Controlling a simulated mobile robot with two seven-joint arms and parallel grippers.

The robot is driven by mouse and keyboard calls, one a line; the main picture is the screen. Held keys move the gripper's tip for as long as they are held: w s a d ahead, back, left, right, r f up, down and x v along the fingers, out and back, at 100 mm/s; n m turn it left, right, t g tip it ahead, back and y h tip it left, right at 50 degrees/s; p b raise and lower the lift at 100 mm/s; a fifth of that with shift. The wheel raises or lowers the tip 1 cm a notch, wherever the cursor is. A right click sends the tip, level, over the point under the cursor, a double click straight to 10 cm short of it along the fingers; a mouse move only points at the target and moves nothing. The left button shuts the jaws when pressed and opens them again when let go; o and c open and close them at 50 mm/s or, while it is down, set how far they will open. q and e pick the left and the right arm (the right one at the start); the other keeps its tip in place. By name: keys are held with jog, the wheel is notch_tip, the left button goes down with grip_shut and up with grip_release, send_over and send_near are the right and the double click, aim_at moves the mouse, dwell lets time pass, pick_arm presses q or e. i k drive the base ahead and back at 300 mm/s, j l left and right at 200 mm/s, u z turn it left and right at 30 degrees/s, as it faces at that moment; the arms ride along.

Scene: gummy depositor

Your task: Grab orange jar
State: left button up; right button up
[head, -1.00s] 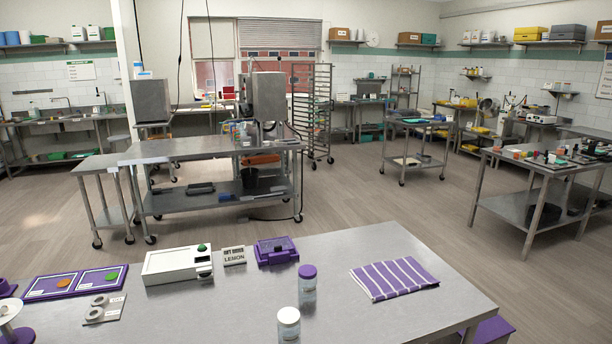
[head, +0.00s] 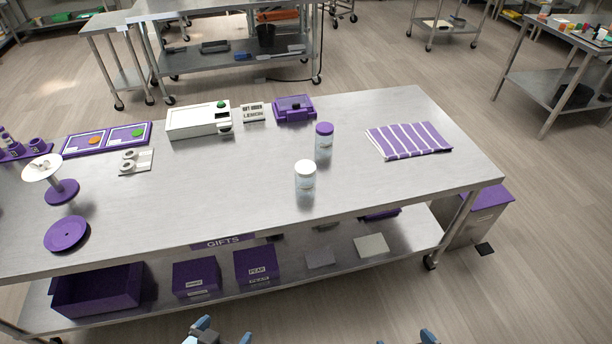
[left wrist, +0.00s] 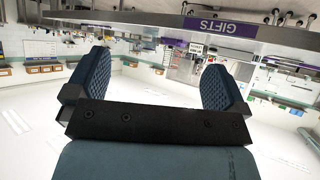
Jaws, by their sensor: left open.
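Two jars stand upright on the steel table: a clear one with a purple lid (head: 324,141) and a nearer one with a white lid (head: 305,179). Neither looks orange, and I see no jar that is clearly orange. My left gripper (head: 222,336) is at the bottom edge of the head view, in front of and below the tabletop, away from both jars. In the left wrist view its fingers (left wrist: 158,82) are spread with nothing between them. Only the tips of my right gripper (head: 405,340) show at the bottom edge; its opening is unclear.
The steel table (head: 240,185) has a GIFTS label and a lower shelf with purple boxes (head: 256,266). A striped cloth (head: 408,140) lies right of the jars. A white device (head: 198,121) and a purple device (head: 294,108) stand behind. A purple-lidded bin (head: 484,210) stands at right.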

aim_at(303, 186)
jog(key=l+u, duration=0.1)
jog(key=u, duration=0.3)
jog(key=i+l+u, duration=0.1)
jog(key=u, duration=0.3)
jog(key=l+u, duration=0.25)
jog(key=u, duration=0.15)
jog(key=l+u, duration=0.15)
jog(key=u, duration=0.25)
jog(key=l+u, duration=0.25)
jog(key=l, duration=0.3)
jog(key=k+l+u, duration=0.1)
jog(key=l+u, duration=0.2)
jog(key=l, duration=0.2)
